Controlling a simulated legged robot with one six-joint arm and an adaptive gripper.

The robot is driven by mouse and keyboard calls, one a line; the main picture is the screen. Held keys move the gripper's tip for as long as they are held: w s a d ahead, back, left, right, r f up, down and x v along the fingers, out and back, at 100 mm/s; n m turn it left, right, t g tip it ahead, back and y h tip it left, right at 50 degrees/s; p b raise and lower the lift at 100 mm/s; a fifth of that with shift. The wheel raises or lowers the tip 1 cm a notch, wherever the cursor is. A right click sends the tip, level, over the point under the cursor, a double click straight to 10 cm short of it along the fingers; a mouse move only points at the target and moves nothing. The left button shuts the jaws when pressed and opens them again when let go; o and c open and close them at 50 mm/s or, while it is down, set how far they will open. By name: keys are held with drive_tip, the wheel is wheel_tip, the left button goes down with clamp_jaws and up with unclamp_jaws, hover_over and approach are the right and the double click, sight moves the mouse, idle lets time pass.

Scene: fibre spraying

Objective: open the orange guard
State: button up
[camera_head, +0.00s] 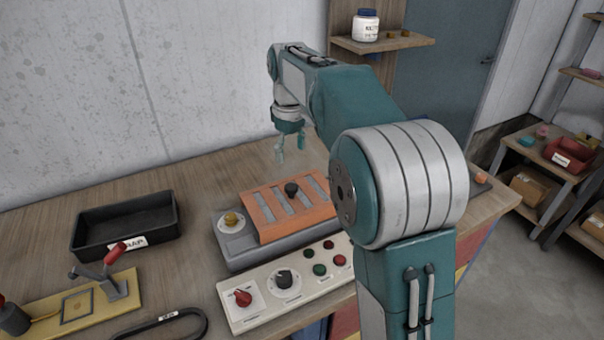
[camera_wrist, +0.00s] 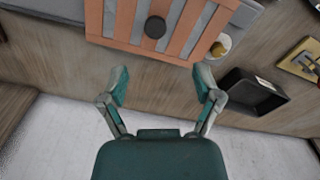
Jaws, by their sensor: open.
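The orange guard (camera_head: 268,212) is a slatted cover with a dark round knob (camera_head: 291,190) on top. It lies flat over a grey machine base (camera_head: 237,262) on the bench. It also shows at the top of the wrist view (camera_wrist: 130,33), with its knob (camera_wrist: 155,27) above the space between my fingers. My gripper (camera_head: 290,153) is open and empty, above and behind the guard in the head view. In the wrist view my gripper (camera_wrist: 162,88) has its fingers spread apart, and no contact with the guard shows.
A yellow button (camera_head: 231,219) sits left of the guard. A white control panel (camera_head: 262,310) with knobs and buttons lies in front. A black scrap bin (camera_head: 127,243) and a yellow plate with a red-handled lever (camera_head: 116,252) stand left. The wall is behind.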

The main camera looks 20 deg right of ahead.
drive_tip(key=w, duration=0.2)
hover_over(291, 186)
drive_tip(key=f, duration=0.6)
drive_tip(key=shift+a, duration=0.35)
drive_tip(key=f, duration=0.2)
drive_tip(key=d+f, duration=0.1)
drive_tip(key=f, duration=0.2)
drive_tip(key=shift+f, duration=0.1)
drive_tip(key=shift+a+f, duration=0.1)
drive_tip(key=shift+a, duration=0.2)
drive_tip(key=c, duration=0.8)
drive_tip(key=shift+d, duration=0.15)
clamp_jaws()
